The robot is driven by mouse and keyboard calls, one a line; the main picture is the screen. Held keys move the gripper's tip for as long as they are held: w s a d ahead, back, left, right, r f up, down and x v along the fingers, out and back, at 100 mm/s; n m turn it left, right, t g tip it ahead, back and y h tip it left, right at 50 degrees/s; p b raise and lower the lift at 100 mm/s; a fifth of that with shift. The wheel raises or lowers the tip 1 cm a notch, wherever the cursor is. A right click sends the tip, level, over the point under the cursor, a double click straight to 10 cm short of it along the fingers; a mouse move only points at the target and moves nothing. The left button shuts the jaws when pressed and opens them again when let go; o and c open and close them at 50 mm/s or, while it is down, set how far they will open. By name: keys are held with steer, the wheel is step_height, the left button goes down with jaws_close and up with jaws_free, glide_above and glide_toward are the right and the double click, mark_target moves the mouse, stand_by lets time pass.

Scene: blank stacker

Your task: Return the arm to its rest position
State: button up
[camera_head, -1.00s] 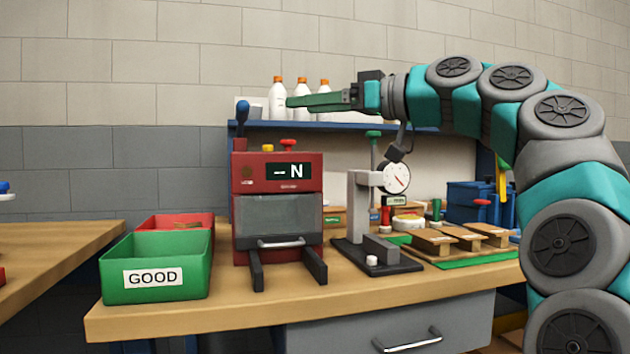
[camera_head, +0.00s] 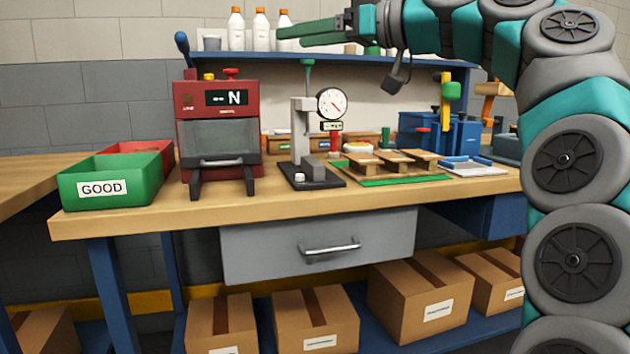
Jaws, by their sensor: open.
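My gripper (camera_head: 292,37) is at the top of the head view, raised in front of the upper shelf, with its green fingers pointing left. The fingers are apart and nothing is between them. My arm (camera_head: 565,150), teal and grey, rises along the right side of the view and bends over to the left at the top. It touches nothing that I can see. The lower end of the arm is cut off by the bottom edge.
The workbench (camera_head: 130,222) carries a green GOOD bin (camera_head: 135,187), a red machine (camera_head: 219,99), a dial gauge stand (camera_head: 300,130) and wooden blocks on a green mat (camera_head: 375,181). White bottles (camera_head: 261,32) stand on the shelf (camera_head: 330,60). Cardboard boxes (camera_head: 420,300) sit below.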

steer(key=s+a+f+m+g+h, duration=0.1)
steer(key=s+f+m+g+h, duration=0.25)
steer(key=f, duration=1.15)
steer(key=s+f+m+g+h, duration=0.15)
steer(key=s+f+h, duration=0.35)
steer(key=f, duration=1)
steer(key=s+d+f+m+g+h, duration=0.1)
steer(key=s+d+f+m+h, duration=0.1)
steer(key=s+d+f, duration=0.3)
steer(key=s+d+f+m+g+h+p, duration=0.1)
steer(key=s+d+f, duration=0.5)
steer(key=s+f, duration=0.7)
steer(key=s+d+f+m+g+h, duration=0.3)
steer(key=s+d+f, duration=0.3)
steer(key=s+f, duration=0.3)
steer(key=shift+d+m+h+p, duration=0.15)
steer(key=shift+m+h+p, duration=0.2)
steer(key=shift+m+h, duration=0.15)
steer(key=shift+s, duration=0.1)
